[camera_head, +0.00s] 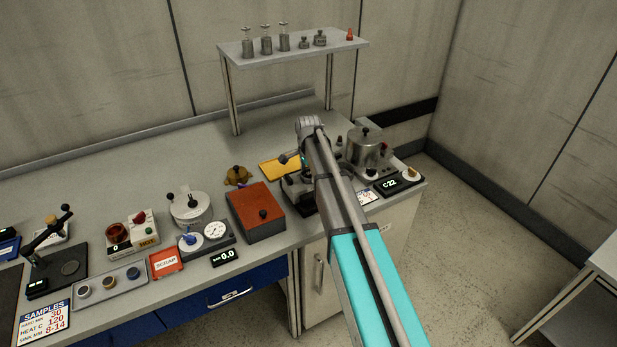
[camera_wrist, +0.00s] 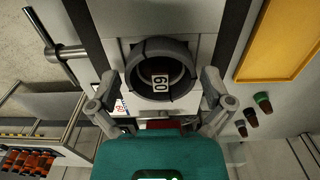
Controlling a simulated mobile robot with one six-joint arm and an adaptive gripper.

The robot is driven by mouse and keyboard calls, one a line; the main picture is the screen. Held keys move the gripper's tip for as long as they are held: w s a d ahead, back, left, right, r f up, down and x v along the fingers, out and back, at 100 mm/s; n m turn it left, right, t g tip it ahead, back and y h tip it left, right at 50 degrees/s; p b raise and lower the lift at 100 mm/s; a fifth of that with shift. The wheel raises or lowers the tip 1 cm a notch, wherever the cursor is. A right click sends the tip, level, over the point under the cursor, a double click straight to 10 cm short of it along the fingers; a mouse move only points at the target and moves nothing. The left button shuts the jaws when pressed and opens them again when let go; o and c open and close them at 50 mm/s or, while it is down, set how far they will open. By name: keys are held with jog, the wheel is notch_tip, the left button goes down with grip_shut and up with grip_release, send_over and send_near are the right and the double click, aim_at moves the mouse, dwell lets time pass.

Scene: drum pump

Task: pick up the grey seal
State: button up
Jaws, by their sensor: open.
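No part is clearly marked as the grey seal, so I cannot tell for certain which it is. In the head view my arm (camera_head: 338,200) reaches over a dark device (camera_head: 298,193), and my gripper is hidden behind the arm.
A yellow tray (camera_head: 271,171) lies beside the device and also shows in the wrist view (camera_wrist: 280,45). A metal pot (camera_head: 366,150) stands to the right, a red box (camera_head: 256,212) to the left. A raised shelf (camera_head: 285,55) stands behind. Several small instruments crowd the bench's left side.

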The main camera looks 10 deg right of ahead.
jog(key=c, duration=0.7)
jog(key=shift+r, duration=0.1)
jog(key=shift+r+p, duration=0.95)
jog(key=shift+p, duration=0.1)
jog(key=shift+s+d+r+p, duration=0.95)
jog(key=shift+s+r+p, duration=0.85)
jog(key=shift+s, duration=0.35)
jog(key=shift+s+d+r+p, duration=0.9)
jog(key=shift+s+r+p, duration=0.95)
jog(key=shift+s, duration=0.3)
jog(key=shift+s+d+r+p, duration=0.95)
jog(key=shift+s+r+p, duration=0.85)
jog(key=shift+s, duration=0.35)
jog(key=shift+r, duration=0.15)
jog(key=shift+r+p, duration=1.35)
jog(key=shift+p, duration=0.2)
